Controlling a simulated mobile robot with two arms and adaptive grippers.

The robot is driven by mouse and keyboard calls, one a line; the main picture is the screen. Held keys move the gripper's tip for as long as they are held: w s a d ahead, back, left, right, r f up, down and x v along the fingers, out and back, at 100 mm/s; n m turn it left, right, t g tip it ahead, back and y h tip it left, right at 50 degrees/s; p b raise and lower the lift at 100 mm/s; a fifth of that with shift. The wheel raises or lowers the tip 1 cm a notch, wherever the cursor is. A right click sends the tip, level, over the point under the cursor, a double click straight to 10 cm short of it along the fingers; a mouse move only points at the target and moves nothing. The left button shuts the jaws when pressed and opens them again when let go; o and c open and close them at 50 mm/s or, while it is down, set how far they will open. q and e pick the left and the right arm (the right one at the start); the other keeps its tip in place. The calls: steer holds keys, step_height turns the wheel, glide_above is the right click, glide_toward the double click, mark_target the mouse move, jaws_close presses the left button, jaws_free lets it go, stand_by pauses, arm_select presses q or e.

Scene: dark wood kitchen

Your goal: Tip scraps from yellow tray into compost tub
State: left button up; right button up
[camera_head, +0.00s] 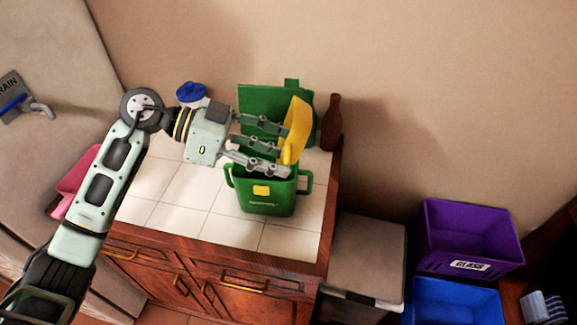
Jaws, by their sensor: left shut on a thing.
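The yellow tray (298,128) is held on edge, steeply tilted, above the green compost tub (267,199). My left gripper (281,148) comes in from the left and is shut on the tray's left side. The tub stands on the white tiled counter with its green lid (262,100) raised behind it. A yellow label shows on the tub's front. The gripper fingers hide part of the tub's opening, and I cannot see any scraps on the tray or in the tub. My right gripper is not in view.
A brown bottle (331,122) stands right of the lid near the counter's edge. A blue-topped object (190,94) is behind my left wrist. A pink item (75,182) is at the left. Purple (470,222) and blue (455,303) bins stand lower right. The front counter tiles are clear.

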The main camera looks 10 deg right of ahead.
arm_select(q)
steer(key=a+h+b, duration=0.1)
steer(key=h, duration=0.1)
steer(key=a+f+h+b, duration=0.1)
steer(key=h+b, duration=0.1)
steer(key=a+g+h+b, duration=0.1)
steer(key=h+b, duration=0.1)
steer(key=shift+w+a+f, duration=0.2)
steer(key=shift+w+a, duration=0.1)
steer(key=shift+a, duration=0.1)
steer(key=shift+a+r+h+b, duration=0.2)
steer(key=shift+a+h+b, duration=0.35)
steer(key=shift+h+b, duration=0.45)
